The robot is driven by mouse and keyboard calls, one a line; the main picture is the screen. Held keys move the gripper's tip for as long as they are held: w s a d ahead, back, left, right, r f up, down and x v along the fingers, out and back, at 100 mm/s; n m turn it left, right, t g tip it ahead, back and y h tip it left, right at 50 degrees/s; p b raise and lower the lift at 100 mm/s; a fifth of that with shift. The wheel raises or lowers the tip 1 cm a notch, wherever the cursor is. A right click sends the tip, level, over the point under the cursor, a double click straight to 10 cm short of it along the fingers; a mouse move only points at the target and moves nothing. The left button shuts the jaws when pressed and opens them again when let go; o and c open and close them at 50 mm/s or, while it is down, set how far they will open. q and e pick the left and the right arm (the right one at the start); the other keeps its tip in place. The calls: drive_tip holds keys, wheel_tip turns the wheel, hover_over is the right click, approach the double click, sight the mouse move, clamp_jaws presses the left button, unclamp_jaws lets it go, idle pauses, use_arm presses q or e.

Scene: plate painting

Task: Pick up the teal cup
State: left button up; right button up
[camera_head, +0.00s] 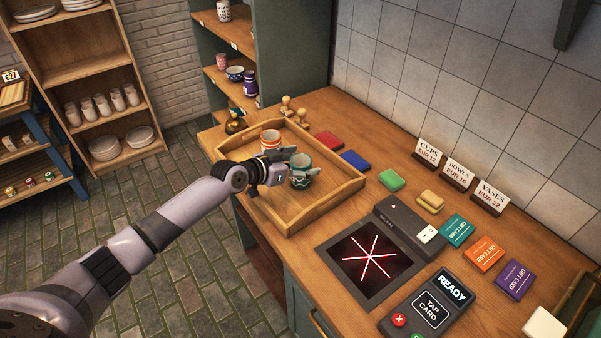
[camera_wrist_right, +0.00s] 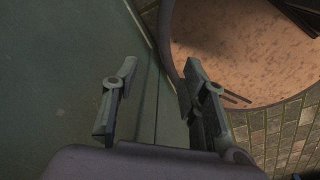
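The teal cup (camera_head: 301,181) stands upright in a wooden tray (camera_head: 345,187) on the counter, with a patterned band and a dark inside. My left gripper (camera_head: 288,167) is right at the cup, on its left side, with its fingers apart. The gripper covers part of the cup, and I cannot tell whether the fingers touch or squeeze it. My right gripper (camera_wrist_right: 155,105) shows in the right wrist view with its two fingers apart and nothing between them. The teal cup is not in that view.
A red-and-white cup (camera_head: 270,140) stands just behind in the same tray. Stamps (camera_head: 295,112), colour pads (camera_head: 355,159), a dark scanner plate (camera_head: 369,258) and a card reader (camera_head: 430,305) lie around. In the right wrist view, a round brownish surface (camera_wrist_right: 245,45) is near the right finger.

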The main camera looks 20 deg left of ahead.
use_arm(q)
drive_tip(key=c, duration=1.3)
drive_tip(key=shift+c, duration=0.2)
